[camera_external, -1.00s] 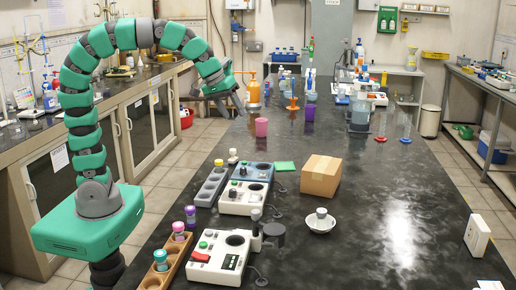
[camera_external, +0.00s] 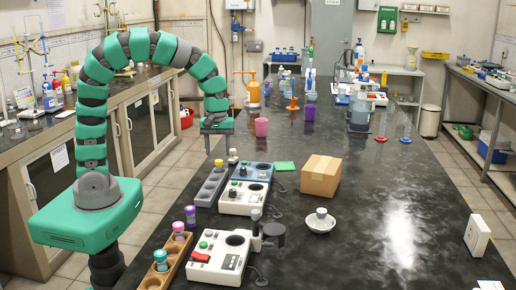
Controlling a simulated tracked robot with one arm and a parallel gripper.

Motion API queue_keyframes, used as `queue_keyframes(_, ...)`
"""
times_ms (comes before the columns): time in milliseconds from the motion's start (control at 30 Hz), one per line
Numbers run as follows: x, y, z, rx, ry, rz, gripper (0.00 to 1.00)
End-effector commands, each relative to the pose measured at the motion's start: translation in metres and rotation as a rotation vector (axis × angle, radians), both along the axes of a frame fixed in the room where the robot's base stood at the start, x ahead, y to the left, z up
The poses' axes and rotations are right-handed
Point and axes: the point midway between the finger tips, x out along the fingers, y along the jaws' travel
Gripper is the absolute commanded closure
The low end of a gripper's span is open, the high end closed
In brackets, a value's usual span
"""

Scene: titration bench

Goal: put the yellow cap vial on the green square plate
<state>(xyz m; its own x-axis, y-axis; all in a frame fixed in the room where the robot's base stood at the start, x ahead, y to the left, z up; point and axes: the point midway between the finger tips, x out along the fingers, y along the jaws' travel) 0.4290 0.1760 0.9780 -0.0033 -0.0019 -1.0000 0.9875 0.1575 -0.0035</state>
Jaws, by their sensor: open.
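The yellow cap vial (camera_external: 219,164) is small in the picture and appears to stand upright at the far end of the grey rack (camera_external: 206,190). I cannot tell the exact height gap between the fingertips and the cap.
A pale-capped vial (camera_external: 233,157) stands close to the right of my gripper. A blue-topped device (camera_external: 252,172) and a white device (camera_external: 240,199) sit beside the rack. A cardboard box (camera_external: 321,176) is right of the plate. A pink cup (camera_external: 261,127) stands farther back.

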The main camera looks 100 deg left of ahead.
Motion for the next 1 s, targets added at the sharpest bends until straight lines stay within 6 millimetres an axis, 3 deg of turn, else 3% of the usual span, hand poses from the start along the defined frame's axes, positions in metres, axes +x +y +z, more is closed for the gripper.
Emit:
queue_keyframes(267, 0.0, 0.002, -0.02, 0.001, -0.001, -0.001, 0.48)
queue_keyframes(533, 0.001, 0.004, -0.055, 0.001, -0.003, -0.001, 0.48)
queue_keyframes(800, 0.001, 0.004, -0.059, 0.001, -0.003, -0.001, 0.48)
queue_keyframes(967, 0.0, 0.004, -0.059, 0.001, -0.003, -0.001, 0.92)
queue_keyframes(1000, 0.0, 0.004, -0.059, 0.001, -0.003, -0.001, 0.96)
